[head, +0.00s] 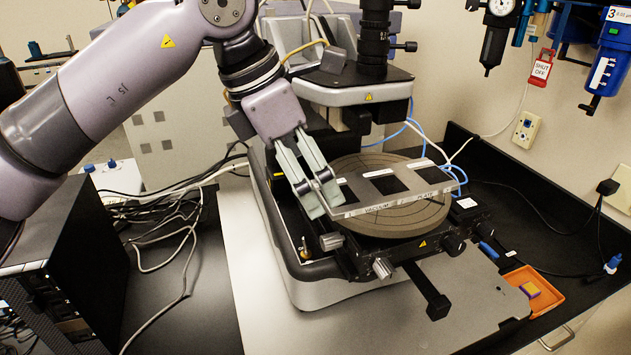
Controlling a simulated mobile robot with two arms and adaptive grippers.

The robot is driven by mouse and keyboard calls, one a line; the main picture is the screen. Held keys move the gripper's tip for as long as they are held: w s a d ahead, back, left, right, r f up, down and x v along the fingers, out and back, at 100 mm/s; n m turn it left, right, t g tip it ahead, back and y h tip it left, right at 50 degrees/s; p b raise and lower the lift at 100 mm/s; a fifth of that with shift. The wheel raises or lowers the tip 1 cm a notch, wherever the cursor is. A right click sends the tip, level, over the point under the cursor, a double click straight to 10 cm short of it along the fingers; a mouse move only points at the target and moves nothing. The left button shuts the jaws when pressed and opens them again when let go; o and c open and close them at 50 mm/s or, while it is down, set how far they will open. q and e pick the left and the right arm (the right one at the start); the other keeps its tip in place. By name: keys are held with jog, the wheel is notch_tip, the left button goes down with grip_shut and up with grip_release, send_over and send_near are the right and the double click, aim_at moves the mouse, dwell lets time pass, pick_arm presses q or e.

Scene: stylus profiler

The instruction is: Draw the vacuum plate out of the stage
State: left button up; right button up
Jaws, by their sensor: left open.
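The vacuum plate (400,202) is a flat grey bar with dark square windows and a printed label along its front edge. It lies across the round brown-grey stage (408,226), below the microscope-like head of the profiler. My left gripper (322,203) is at the left end of the plate, its two pale green fingers pointing down. It is open; its fingertips overlap the plate's end in the picture, and I cannot tell whether they touch it. My right gripper is not in view.
The profiler's optical head (352,92) hangs close behind the gripper. Knobs (382,267) stick out at the stage's front. Blue tubes run behind the stage. An orange tray (546,302) stands at right. The grey board (400,325) in front is mostly clear. A black cabinet (85,265) stands left.

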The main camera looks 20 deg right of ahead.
aim_at(320, 198)
pick_arm(q)
jog(key=shift+p+x, duration=0.3)
jog(key=shift+x, duration=1.4)
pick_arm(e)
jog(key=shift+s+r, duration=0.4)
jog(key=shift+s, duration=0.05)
pick_arm(q)
jog(key=shift+c, duration=0.4)
jog(key=c, duration=1.5)
jog(key=o, duration=1)
jog(key=shift+c, duration=0.2)
jog(key=shift+r, duration=0.1)
jog(key=c, duration=1.4)
jog(key=shift+r, duration=0.6)
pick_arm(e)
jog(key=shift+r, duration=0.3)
pick_arm(q)
jog(key=shift+r+p, duration=0.1)
jog(key=shift+p, duration=0.25)
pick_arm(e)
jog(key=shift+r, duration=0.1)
